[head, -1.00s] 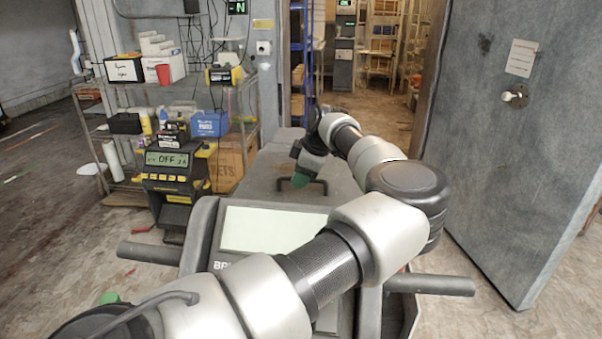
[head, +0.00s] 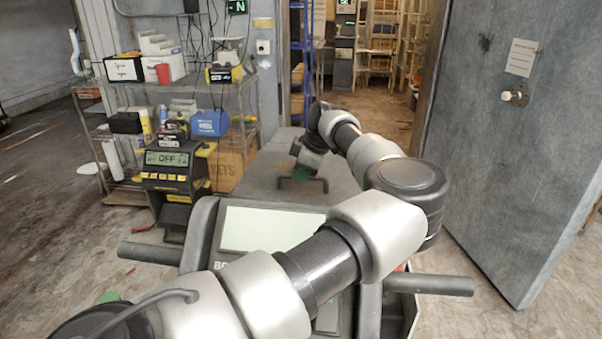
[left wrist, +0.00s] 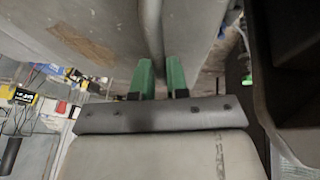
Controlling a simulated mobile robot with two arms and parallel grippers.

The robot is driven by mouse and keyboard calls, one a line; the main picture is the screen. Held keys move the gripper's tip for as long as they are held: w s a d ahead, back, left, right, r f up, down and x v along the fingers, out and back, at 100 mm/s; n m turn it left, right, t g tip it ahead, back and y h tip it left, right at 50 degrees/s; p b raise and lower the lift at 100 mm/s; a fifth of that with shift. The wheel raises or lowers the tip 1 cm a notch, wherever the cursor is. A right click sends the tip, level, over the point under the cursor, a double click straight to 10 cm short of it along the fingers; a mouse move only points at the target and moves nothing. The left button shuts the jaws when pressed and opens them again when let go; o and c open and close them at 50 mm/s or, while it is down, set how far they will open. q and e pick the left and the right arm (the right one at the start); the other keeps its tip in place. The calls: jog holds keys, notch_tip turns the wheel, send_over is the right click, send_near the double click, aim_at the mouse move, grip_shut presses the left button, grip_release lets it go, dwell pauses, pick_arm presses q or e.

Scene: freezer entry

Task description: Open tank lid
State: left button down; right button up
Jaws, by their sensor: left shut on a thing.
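The tank lid (head: 256,180) is a flat grey panel in the middle of the head view, lying down flat. A dark bar handle (head: 323,185) stands up on it. My left gripper (head: 301,173), with green fingertips, reaches down to the handle and is shut on it. My own gripper and wrist hide part of the handle. In the left wrist view, the green fingers (left wrist: 160,80) stand close on either side of a grey bar, with a grey panel behind. My right gripper is not in view.
A wire shelf (head: 245,85) with boxes and tools stands at left. A black and yellow device (head: 172,180) reading OFF stands beside the tank. A large grey freezer door (head: 515,170) stands open at right. The doorway behind leads to storage racks (head: 380,45).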

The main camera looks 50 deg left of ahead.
pick_arm(q)
jog(key=w+a+r+p, duration=0.2)
jog(key=w+r+p, duration=0.1)
jog(key=r, duration=0.3)
jog(key=w+a+r+p, duration=0.2)
jog(key=r+p, duration=0.4)
jog(key=shift+w+a+r, duration=0.25)
jog(key=shift+w+a, duration=0.1)
jog(key=shift+w, duration=0.05)
